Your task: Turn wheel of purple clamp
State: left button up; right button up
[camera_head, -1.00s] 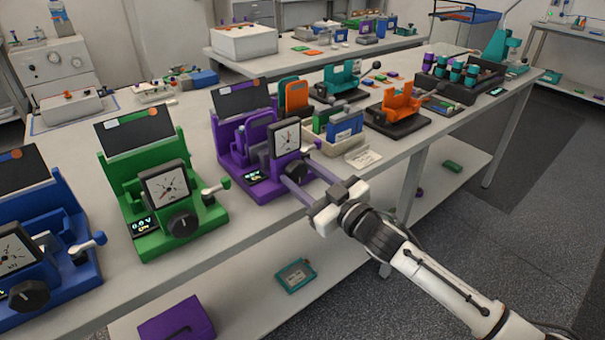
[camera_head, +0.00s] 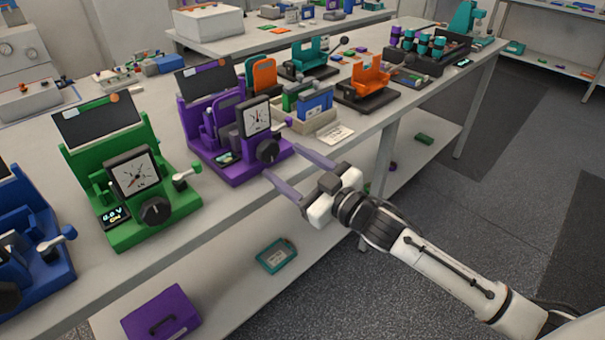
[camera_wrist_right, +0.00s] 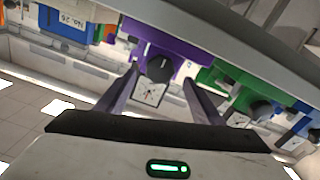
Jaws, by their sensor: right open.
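The purple clamp (camera_head: 233,172) stands near the table's front edge in the head view, with a dial gauge (camera_head: 256,117) and a dark wheel (camera_head: 268,150) on its front. In the right wrist view the purple clamp (camera_wrist_right: 170,40) appears inverted, its wheel (camera_wrist_right: 160,68) showing between my fingers. My right gripper (camera_head: 281,161) is open and empty, its two fingers spread in front of the wheel and apart from it. It also shows in the right wrist view (camera_wrist_right: 161,82). My left gripper is not in view.
A green clamp (camera_head: 112,182) and a blue clamp (camera_head: 40,240) stand to the left along the edge. A bin with a blue box (camera_head: 316,104) and an orange clamp (camera_head: 367,76) are to the right. A lower shelf holds a purple case (camera_head: 161,316) and a teal item (camera_head: 276,256).

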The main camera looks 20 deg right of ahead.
jog(key=shift+v, duration=2.65)
jog(key=s+a+f+m+g+h, duration=0.2)
jog(key=s+f+g, duration=0.2)
jog(key=s+f, duration=0.8)
jog(key=s+a+f+m+g+h, duration=0.1)
jog(key=s+a+f+m+g, duration=0.1)
jog(key=s+f, duration=1.1)
notch_tip(320, 180, down, 5)
jog(key=a+g, duration=0.1)
jog(key=g, duration=0.1)
jog(key=shift+s+a+f+m+g+h, duration=0.2)
jog(key=shift+s+a+m+g+h, duration=0.1)
jog(key=shift+m+h, duration=0.1)
